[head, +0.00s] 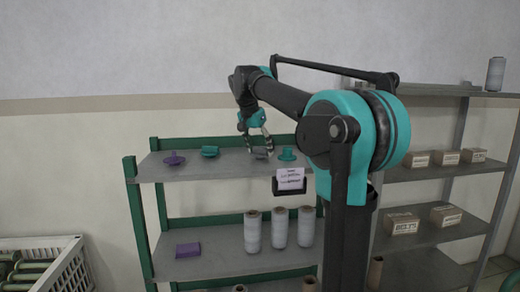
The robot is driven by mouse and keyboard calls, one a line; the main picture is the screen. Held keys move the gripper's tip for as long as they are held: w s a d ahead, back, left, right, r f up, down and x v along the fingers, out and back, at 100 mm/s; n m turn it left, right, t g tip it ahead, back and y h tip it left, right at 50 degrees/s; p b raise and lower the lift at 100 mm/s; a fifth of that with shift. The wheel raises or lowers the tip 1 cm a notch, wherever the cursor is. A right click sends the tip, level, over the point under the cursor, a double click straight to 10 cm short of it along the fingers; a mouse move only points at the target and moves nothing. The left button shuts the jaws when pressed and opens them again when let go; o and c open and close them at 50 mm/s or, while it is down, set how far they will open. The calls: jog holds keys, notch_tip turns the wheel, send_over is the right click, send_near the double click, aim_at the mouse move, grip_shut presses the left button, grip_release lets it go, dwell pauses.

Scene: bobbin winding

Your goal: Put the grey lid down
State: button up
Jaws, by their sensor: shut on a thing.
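The grey lid (261,156) is at the top shelf (210,170) of the green-framed rack, small and partly hidden by my fingers. My gripper (258,146) points down over the shelf and is shut on the grey lid. I cannot tell whether the lid touches the shelf board or hangs just above it. A teal lid (288,154) stands to its right, another teal lid (209,151) to its left, and a purple lid (174,158) farther left.
A card holder (290,182) hangs at the shelf's front edge. Several grey bobbins (279,228) and a purple block (188,250) stand on the shelf below. A white crate (62,265) is at lower left. Shelves with small boxes (446,158) stand at right.

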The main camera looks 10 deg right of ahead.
jog(key=shift+f, duration=0.15)
jog(key=o, duration=0.8)
jog(key=shift+o, duration=0.2)
jog(key=v, duration=1.2)
